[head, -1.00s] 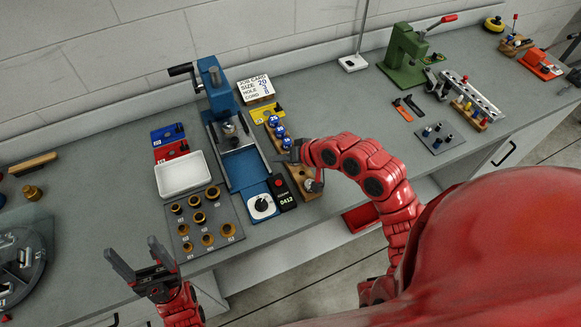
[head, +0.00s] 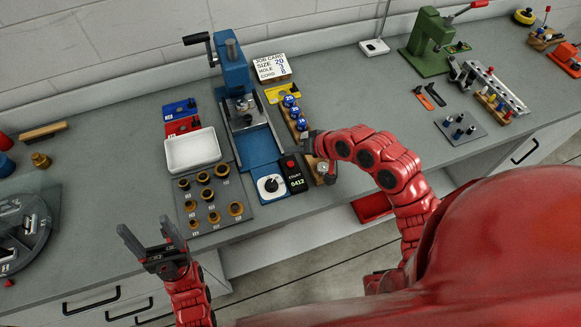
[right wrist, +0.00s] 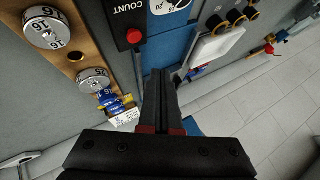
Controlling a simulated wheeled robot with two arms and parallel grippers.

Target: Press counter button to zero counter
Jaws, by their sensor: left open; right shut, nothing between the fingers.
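The counter (head: 294,178) is a small black box on the bench with a red button (head: 290,164) and a display reading 0412. In the right wrist view the red button (right wrist: 134,36) stands beside the COUNT label, a little left of my finger tips. My right gripper (head: 306,148) is shut and empty, just behind and right of the counter in the head view; its fingers (right wrist: 160,75) appear beside the counter in the wrist view, and I cannot tell their height. My left gripper (head: 146,226) is open and empty near the bench's front edge, well left of the counter.
A blue press (head: 236,75) stands behind the counter. A white dial box (head: 270,187) sits directly left of it, and a wooden block (head: 297,118) with blue-topped pieces is close behind. A ring tray (head: 237,186) and white tray (head: 193,150) lie left.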

